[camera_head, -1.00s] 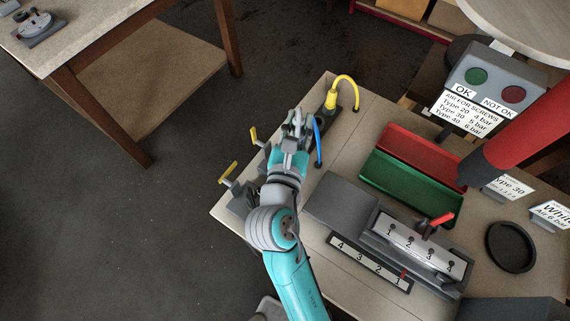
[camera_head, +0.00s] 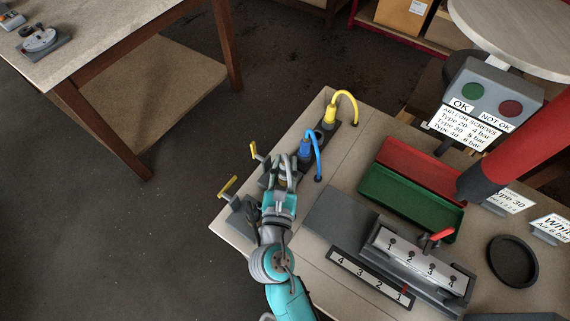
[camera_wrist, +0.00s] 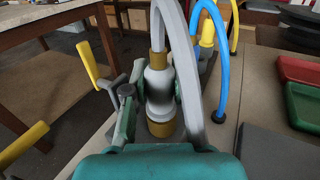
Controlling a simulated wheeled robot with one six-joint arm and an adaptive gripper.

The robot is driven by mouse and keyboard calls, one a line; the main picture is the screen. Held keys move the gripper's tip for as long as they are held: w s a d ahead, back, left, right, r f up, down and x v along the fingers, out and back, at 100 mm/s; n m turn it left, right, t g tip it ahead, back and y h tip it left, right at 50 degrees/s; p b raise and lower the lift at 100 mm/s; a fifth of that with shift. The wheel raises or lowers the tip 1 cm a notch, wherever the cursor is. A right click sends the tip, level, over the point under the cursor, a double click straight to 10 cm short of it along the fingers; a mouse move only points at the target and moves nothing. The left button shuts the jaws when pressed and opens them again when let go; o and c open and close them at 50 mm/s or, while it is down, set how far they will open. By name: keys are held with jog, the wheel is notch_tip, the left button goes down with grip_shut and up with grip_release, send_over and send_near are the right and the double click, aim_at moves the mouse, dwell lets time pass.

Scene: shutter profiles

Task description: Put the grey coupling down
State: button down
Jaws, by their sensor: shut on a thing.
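My gripper (camera_head: 283,180) is over the left edge of the workbench, beside the yellow-handled clamps. In the wrist view my gripper (camera_wrist: 158,98) is shut on the grey coupling (camera_wrist: 158,88), which has brass-coloured ends and stands roughly upright between the fingers. A grey hose (camera_wrist: 174,22) rises from its top and loops toward the right. In the head view the coupling is mostly hidden by the gripper. Whether its lower end touches anything below is unclear.
A blue coupling (camera_head: 306,148) and a yellow coupling (camera_head: 330,114) with hoses stand just behind. Yellow-handled clamps (camera_head: 228,186) flank my gripper on the left. Red (camera_head: 420,165) and green (camera_head: 410,202) trays and a numbered fixture (camera_head: 420,254) lie to the right.

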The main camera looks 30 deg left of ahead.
jog(key=shift+f, duration=0.1)
jog(key=c, duration=0.9)
grip_release()
jog(key=shift+c, duration=0.2)
